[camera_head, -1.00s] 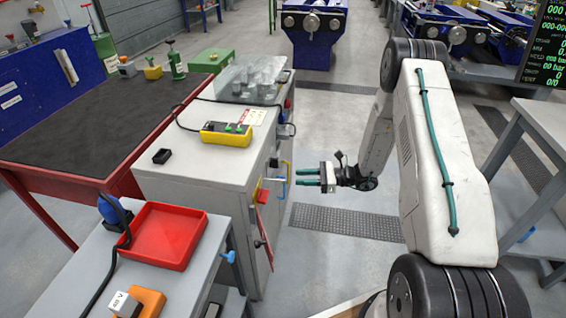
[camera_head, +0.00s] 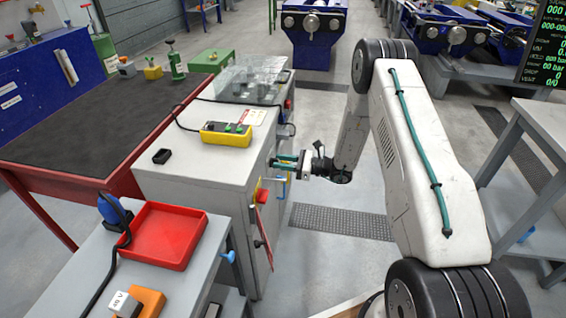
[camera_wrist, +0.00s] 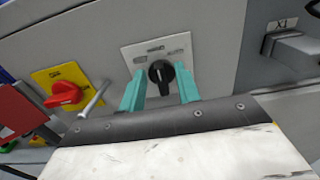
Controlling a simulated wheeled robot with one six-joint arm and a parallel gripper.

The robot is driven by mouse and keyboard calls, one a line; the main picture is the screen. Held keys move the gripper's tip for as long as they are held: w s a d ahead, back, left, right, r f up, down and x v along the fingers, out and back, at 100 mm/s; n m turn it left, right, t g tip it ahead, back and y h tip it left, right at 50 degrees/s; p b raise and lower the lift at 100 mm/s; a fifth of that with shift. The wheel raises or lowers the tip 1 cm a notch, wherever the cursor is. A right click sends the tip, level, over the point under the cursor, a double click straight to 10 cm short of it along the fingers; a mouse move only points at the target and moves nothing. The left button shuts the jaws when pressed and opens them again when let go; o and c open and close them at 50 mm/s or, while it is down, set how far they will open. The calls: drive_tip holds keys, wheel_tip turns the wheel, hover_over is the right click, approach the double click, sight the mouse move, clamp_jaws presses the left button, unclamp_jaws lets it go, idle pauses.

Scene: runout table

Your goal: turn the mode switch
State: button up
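The mode switch (camera_wrist: 160,72) shows in the wrist view as a black rotary knob with a pale pointer line, on a light plate with small markings. My gripper (camera_wrist: 160,90) has its two teal fingers apart, one on each side of the knob in the picture. I cannot tell whether either finger touches it. In the head view my gripper (camera_head: 276,162) is at the right side face of the grey cabinet (camera_head: 190,185). The knob cannot be made out there.
A red rotary switch on a yellow plate (camera_wrist: 75,75) and a metal bar (camera_wrist: 95,97) are left of the knob. A fixture labelled X1 (camera_wrist: 290,45) juts out at right. A yellow control box (camera_head: 226,134) stands on the cabinet. Floor right of the cabinet is open.

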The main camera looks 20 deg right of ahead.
clamp_jaws()
drive_tip(key=shift+n, duration=0.3)
drive_tip(key=shift+s+a+f+n, duration=0.1)
drive_tip(key=shift+s+n, duration=0.1)
drive_tip(key=shift+n, duration=1.8)
drive_tip(key=shift+s+a+f+n, duration=0.1)
drive_tip(key=shift+s+n, duration=0.05)
drive_tip(key=shift+n, duration=1.85)
unclamp_jaws()
